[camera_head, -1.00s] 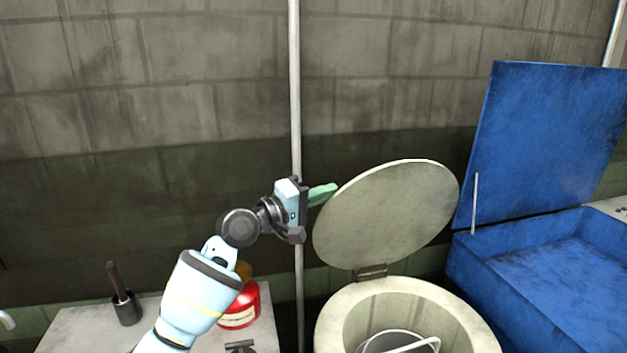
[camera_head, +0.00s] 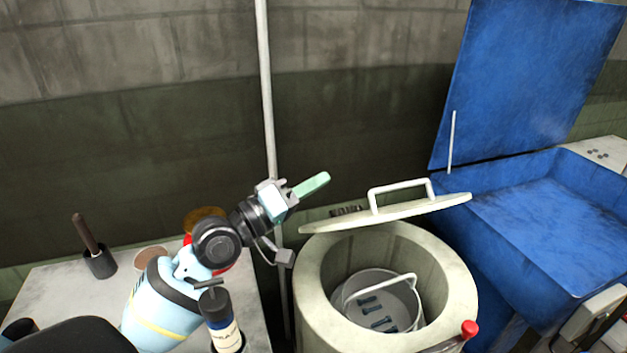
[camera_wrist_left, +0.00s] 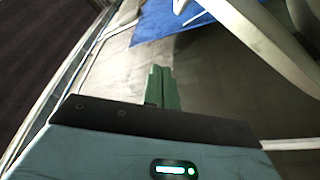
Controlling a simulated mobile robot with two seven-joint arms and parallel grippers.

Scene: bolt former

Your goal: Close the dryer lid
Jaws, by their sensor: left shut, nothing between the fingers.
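The dryer (camera_head: 312,275) is a round, pale tub in the head view. Its lid (camera_head: 400,213), a pale disc with a raised handle (camera_head: 400,185), is hinged at the back and stands partly open, tilted above the rim. A metal bucket (camera_head: 352,282) with several bolts sits inside the tub. My left gripper (camera_head: 312,185) has its green fingers shut and empty, just left of the lid and handle. My right gripper is not in view.
A blue open-lidded bin (camera_head: 550,200) stands right of the dryer. A vertical pipe (camera_head: 268,110) runs up the wall behind my left gripper. A table (camera_head: 50,290) at the left holds a dark cup with a handle and other items. A red knob (camera_head: 469,328) sits on the dryer's front.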

